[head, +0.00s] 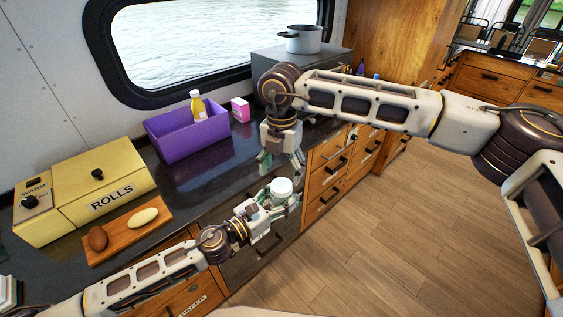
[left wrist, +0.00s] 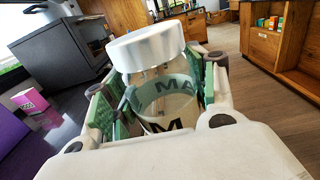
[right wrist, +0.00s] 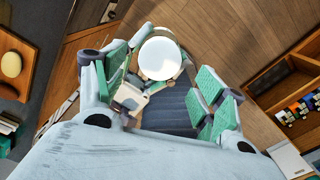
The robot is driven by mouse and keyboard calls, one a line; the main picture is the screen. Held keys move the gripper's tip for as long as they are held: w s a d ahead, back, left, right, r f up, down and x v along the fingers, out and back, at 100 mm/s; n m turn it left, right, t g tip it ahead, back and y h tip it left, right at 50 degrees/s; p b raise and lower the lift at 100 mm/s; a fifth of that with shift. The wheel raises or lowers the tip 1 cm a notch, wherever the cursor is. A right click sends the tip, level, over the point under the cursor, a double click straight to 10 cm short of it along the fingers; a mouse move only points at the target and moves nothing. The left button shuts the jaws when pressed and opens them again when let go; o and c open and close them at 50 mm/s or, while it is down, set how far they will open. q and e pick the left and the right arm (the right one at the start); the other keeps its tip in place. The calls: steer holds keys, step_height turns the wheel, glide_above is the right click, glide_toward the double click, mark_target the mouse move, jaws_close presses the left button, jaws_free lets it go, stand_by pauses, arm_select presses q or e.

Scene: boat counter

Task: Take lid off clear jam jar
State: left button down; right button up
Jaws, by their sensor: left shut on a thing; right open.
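The clear jam jar (left wrist: 168,92) has a white lid (left wrist: 146,46) on top and a label with dark letters. My left gripper (head: 273,208) is shut around the jar's body and holds it upright in front of the counter edge. In the head view the white lid (head: 281,187) shows above the left fingers. My right gripper (head: 281,165) is open, pointing down, just above the lid. In the right wrist view the round lid (right wrist: 160,58) lies beyond the open fingers, nearer the left finger pads, and I cannot tell whether they touch it.
A purple bin (head: 187,138) with a yellow bottle stands on the dark counter, beside a pink box (head: 241,109). A yellow rolls box (head: 95,188) and a wooden board (head: 128,238) with two oval items are at the left. A grey pot (head: 304,40) stands at the back. Open floor lies right.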

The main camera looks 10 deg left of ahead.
mark_target(282, 185)
steer(key=shift+f, duration=2.6)
steer(key=shift+c, duration=0.5)
steer(key=c, duration=1)
steer(key=shift+o, duration=0.2)
steer(key=shift+n, duration=0.3)
